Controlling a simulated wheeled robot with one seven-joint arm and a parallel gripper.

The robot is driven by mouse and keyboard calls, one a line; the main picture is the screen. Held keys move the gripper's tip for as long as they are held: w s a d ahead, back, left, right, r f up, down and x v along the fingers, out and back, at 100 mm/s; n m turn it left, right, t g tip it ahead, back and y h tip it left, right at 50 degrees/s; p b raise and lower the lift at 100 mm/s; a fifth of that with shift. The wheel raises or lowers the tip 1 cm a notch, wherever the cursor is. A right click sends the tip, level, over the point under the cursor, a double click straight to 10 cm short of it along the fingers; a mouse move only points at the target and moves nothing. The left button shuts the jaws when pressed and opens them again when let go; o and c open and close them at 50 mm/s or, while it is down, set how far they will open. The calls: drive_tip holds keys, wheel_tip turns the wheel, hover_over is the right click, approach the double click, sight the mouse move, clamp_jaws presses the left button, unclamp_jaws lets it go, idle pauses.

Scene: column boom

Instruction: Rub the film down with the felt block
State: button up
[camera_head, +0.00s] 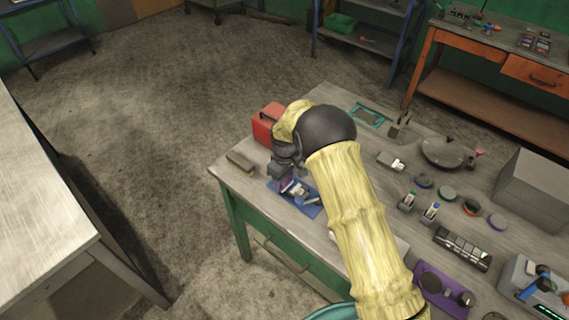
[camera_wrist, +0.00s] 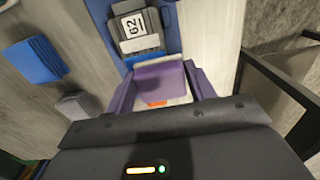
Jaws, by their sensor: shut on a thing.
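My gripper (camera_wrist: 161,88) is shut on a purple block, which I take to be the felt block (camera_wrist: 158,78); it sits between the two dark purple fingers in the wrist view. In the head view my gripper (camera_head: 286,182) is low over the near-left corner of the workbench, at a blue mat (camera_head: 311,210). A grey device (camera_wrist: 137,44) with a white label reading 62 lies on the mat, just beyond the block. I cannot make out the film for certain. Whether the block touches the surface under it is hidden.
Several small tools and a round grey dish (camera_head: 446,152) are farther right. In the wrist view a blue item (camera_wrist: 35,60) lies to the left. Open floor is left of the bench.

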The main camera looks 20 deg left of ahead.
drive_tip(key=shift+s+a+r+p, duration=0.25)
drive_tip(key=shift+s+r+p, duration=0.1)
drive_tip(key=shift+s, duration=0.35)
drive_tip(key=shift+w+r, duration=0.2)
drive_tip(key=shift+r, duration=0.8)
drive_tip(key=shift+w+d+r+p, duration=0.15)
drive_tip(key=shift+r+p, duration=0.1)
drive_tip(key=shift+p, duration=0.2)
drive_tip(key=shift+r+p, duration=0.5)
drive_tip(key=shift+r, duration=0.35)
drive_tip(key=shift+a+r, duration=0.25)
drive_tip(key=shift+r, duration=0.05)
drive_tip(key=shift+s+r+p, duration=0.25)
drive_tip(key=shift+r+p, duration=0.4)
drive_tip(key=shift+r, duration=0.15)
drive_tip(key=shift+w+d+r, duration=0.15)
drive_tip(key=shift+r, duration=0.4)
